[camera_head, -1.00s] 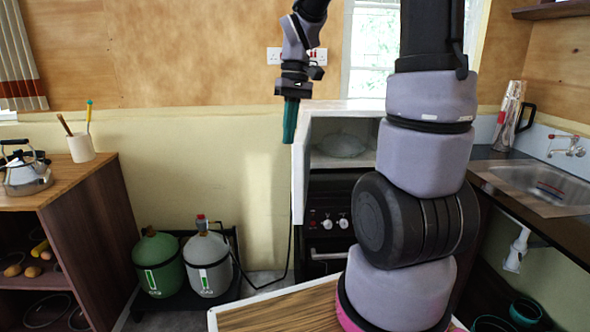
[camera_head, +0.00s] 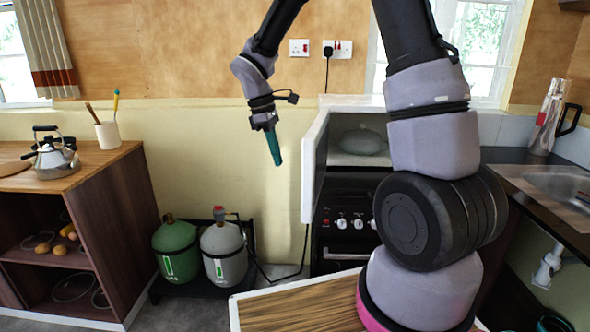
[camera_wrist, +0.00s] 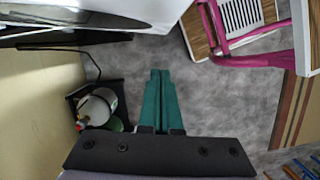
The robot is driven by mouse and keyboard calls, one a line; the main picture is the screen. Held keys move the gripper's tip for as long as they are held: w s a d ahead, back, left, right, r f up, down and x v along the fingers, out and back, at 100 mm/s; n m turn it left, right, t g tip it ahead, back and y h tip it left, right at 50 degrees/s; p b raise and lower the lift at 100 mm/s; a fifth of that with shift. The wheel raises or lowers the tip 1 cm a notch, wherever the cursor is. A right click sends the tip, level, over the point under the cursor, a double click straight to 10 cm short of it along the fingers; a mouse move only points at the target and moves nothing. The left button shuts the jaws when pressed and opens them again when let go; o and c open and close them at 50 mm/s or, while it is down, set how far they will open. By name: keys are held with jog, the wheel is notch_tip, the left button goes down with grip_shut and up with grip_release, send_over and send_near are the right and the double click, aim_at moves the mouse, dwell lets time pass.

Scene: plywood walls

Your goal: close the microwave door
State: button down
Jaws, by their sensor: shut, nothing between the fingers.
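The white microwave (camera_head: 352,101) stands above the black stove, partly hidden behind my arm. Its door (camera_head: 314,165) is open and sticks out toward me on the left side of the opening. A rounded pale item (camera_head: 361,141) shows inside. My gripper (camera_head: 275,161), with teal fingers, is shut and empty. It points down and is to the left of the door, on the door's outer side, with a visible gap between them. In the wrist view the two teal fingers (camera_wrist: 158,75) lie together over the grey floor, and a white edge, perhaps the door, runs across the top left.
A green gas cylinder (camera_head: 176,250) and a grey one (camera_head: 222,252) stand on a black tray below my gripper. A wooden cabinet (camera_head: 130,215) with a kettle (camera_head: 52,158) is at left. A wooden-topped surface (camera_head: 300,306) is in front. The sink (camera_head: 560,185) is at right.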

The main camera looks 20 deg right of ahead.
aim_at(317, 157)
jog(key=s+d+f, duration=0.2)
jog(key=d+f, duration=0.1)
jog(key=d, duration=0.1)
jog(key=shift+s+d+f, duration=0.15)
jog(key=shift+f, duration=0.15)
